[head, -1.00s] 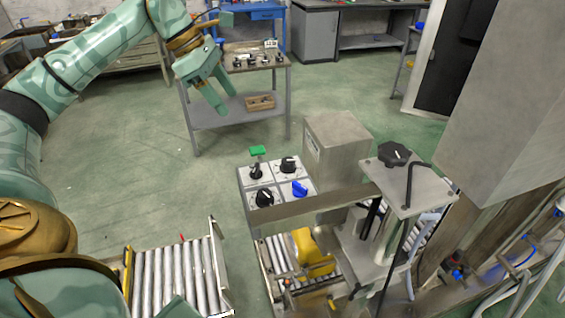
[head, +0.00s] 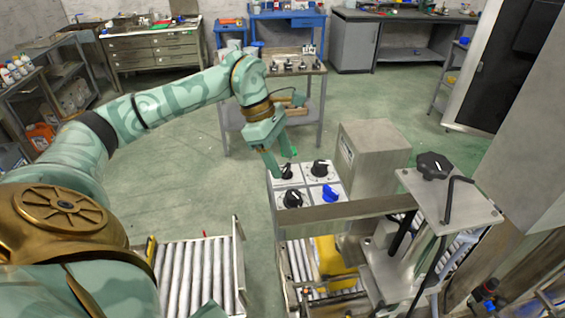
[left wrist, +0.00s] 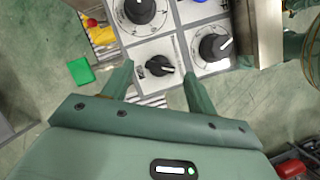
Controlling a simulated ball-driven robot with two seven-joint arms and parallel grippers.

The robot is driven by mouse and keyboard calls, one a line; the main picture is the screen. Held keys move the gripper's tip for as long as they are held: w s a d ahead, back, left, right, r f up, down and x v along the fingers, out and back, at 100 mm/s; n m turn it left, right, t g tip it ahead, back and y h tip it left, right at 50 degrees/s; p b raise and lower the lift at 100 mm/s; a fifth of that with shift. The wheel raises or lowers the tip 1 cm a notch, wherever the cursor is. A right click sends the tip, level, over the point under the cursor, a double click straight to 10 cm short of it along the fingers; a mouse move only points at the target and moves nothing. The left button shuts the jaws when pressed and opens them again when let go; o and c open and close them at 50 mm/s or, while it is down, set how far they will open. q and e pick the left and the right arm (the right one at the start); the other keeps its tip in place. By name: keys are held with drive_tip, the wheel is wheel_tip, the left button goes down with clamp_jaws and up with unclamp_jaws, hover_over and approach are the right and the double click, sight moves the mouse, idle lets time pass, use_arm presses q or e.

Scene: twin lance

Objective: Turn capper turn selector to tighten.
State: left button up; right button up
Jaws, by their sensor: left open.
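A control panel (head: 309,188) carries three black knobs and a blue one. The small black selector (head: 286,171) at its far left corner is the one nearest my left gripper (head: 277,163). I cannot read its label. In the left wrist view this selector (left wrist: 158,66) lies between the lines of the two open fingers, its pointer slanting. My left gripper is open and empty, just above that corner; contact cannot be told. Two larger black knobs (head: 320,168) (head: 293,199) and the blue knob (head: 329,194) sit beside it. My right gripper is out of view.
A grey box (head: 372,155) rises right of the panel.

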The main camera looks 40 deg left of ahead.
use_arm(q)
drive_tip(key=shift+w+d+f, duration=0.1)
drive_tip(key=shift+d+f, duration=0.15)
drive_tip(key=shift+f, duration=0.4)
drive_tip(key=c, duration=1)
